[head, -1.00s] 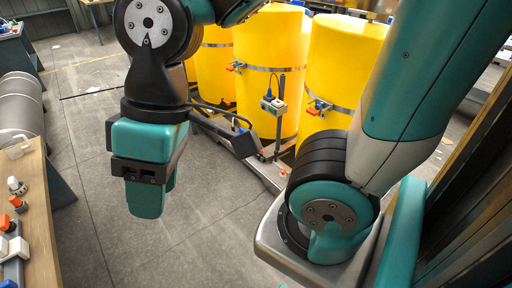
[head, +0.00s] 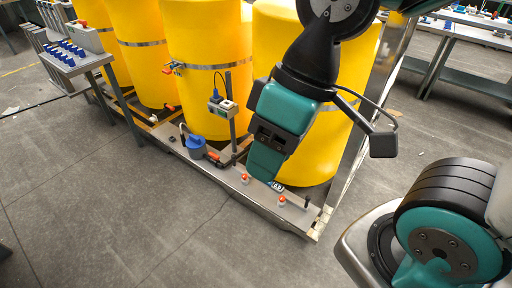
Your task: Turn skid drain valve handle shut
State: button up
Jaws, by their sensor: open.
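The skid (head: 228,187) is a long grey base under a row of yellow tanks. A red-orange lever-like part (head: 214,156) sits on it beside a blue pump (head: 195,147). Two orange-capped fittings, one nearer the pump (head: 245,178) and one toward the right end (head: 281,201), stand along its front edge. I cannot tell which of these is the drain valve handle. My gripper (head: 265,166) is teal and dark, pointing down, open and empty in front of the right-hand tank. It hides part of the skid behind it. Contact with the skid cannot be judged.
Yellow tanks (head: 205,40) fill the back of the skid. A post with a grey control box (head: 224,106) stands left of my gripper. A small table with blue-topped items (head: 75,62) is at far left. The floor (head: 130,225) in front is clear.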

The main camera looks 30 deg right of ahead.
aim_at(215, 157)
jog(key=u, duration=0.25)
jog(key=i, duration=0.65)
jog(key=u, duration=0.55)
jog(key=i, duration=1.75)
jog(key=z, duration=0.7)
